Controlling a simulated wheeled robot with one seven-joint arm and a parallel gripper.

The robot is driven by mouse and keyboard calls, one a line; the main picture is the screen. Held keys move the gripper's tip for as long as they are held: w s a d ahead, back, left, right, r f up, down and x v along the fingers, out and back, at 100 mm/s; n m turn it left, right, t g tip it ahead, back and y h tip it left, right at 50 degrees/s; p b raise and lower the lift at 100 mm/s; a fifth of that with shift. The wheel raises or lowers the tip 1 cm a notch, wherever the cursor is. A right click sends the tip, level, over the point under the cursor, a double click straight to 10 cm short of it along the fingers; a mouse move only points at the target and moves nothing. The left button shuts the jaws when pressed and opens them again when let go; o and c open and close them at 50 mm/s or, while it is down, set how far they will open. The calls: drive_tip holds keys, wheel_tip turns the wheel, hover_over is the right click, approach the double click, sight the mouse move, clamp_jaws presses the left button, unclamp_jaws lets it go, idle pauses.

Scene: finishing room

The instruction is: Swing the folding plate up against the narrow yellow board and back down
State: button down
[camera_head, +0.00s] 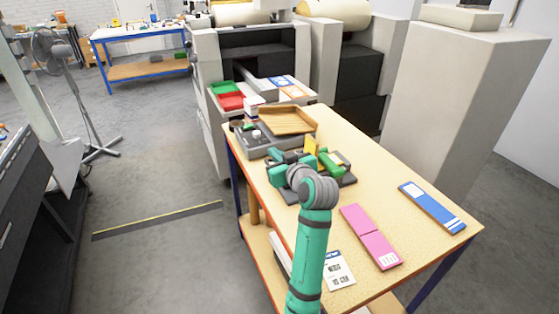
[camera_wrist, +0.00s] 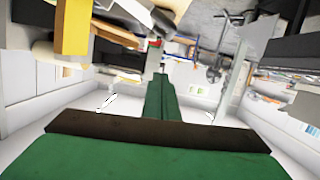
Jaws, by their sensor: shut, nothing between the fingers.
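The narrow yellow board (camera_head: 311,146) stands upright on the worktable, just behind my wrist in the head view. A yellow block, likely this board, shows at the upper left of the wrist view (camera_wrist: 73,27). A dark base (camera_head: 347,181) lies below it, mostly covered by my arm. I cannot make out the folding plate for certain; my arm and hand hide much of that spot. My gripper (camera_wrist: 160,80) has its green fingers together and empty in the wrist view, apart from the yellow block. In the head view its fingertips are hard to separate from the arm.
The worktable (camera_head: 414,212) also holds a wooden tray (camera_head: 288,121), a pink box (camera_head: 370,236), a blue box (camera_head: 432,206) and a printed card (camera_head: 338,270). Red (camera_head: 231,101) and green bins stand beyond. The tabletop right of my arm has free room.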

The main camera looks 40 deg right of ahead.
drive_tip(key=shift+x, duration=0.9)
wheel_tip(320, 180, down, 3)
drive_tip(key=shift+s+r, duration=0.1)
drive_tip(key=shift+r, duration=0.1)
drive_tip(key=shift+f, duration=0.7)
drive_tip(key=shift+a, duration=0.1)
